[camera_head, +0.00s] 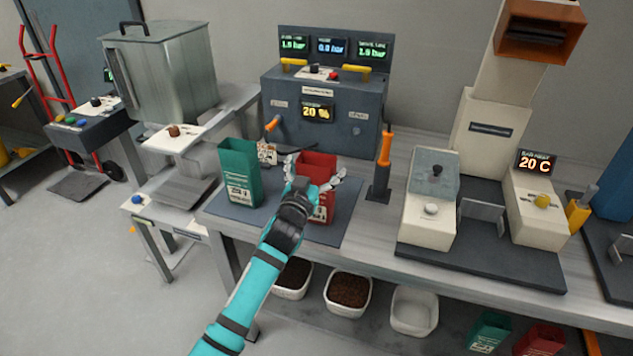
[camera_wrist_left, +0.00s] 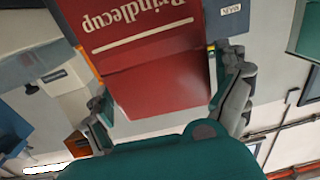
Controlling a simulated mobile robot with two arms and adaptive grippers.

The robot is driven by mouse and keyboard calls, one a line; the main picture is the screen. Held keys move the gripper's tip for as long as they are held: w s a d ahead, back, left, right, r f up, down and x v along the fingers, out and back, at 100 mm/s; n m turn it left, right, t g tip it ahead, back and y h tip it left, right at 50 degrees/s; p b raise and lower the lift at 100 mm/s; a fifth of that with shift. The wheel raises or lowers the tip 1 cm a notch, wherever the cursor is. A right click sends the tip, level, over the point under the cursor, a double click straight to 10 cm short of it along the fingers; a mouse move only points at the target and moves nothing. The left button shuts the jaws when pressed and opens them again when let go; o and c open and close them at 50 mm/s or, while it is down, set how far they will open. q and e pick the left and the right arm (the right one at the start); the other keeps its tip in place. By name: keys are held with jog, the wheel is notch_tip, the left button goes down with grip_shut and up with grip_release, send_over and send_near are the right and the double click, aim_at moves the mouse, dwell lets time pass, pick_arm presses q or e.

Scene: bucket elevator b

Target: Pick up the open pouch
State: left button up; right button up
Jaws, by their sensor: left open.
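A red pouch (camera_head: 322,210) with an open top stands upright on the dark mat on the bench. It also shows large in the left wrist view (camera_wrist_left: 155,75), with "Brindlecup" lettering on it. A green pouch (camera_head: 239,175), also open at the top, stands to its left on the same mat. My left gripper (camera_head: 316,170) is open, with one finger on each side of the red pouch near its upper part. In the left wrist view the fingers (camera_wrist_left: 157,85) flank the red pouch; I cannot tell whether they touch it. My right gripper is not in view.
A grey control box (camera_head: 325,105) stands behind the pouches. An orange-handled tool (camera_head: 384,150) stands upright to the right, beside a white machine (camera_head: 432,205). A small card (camera_head: 267,153) stands between the pouches. White bins (camera_head: 347,300) sit below the bench.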

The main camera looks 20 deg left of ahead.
pick_arm(q)
jog(key=c, duration=0.6)
jog(key=shift+r, duration=0.15)
dwell(0.4)
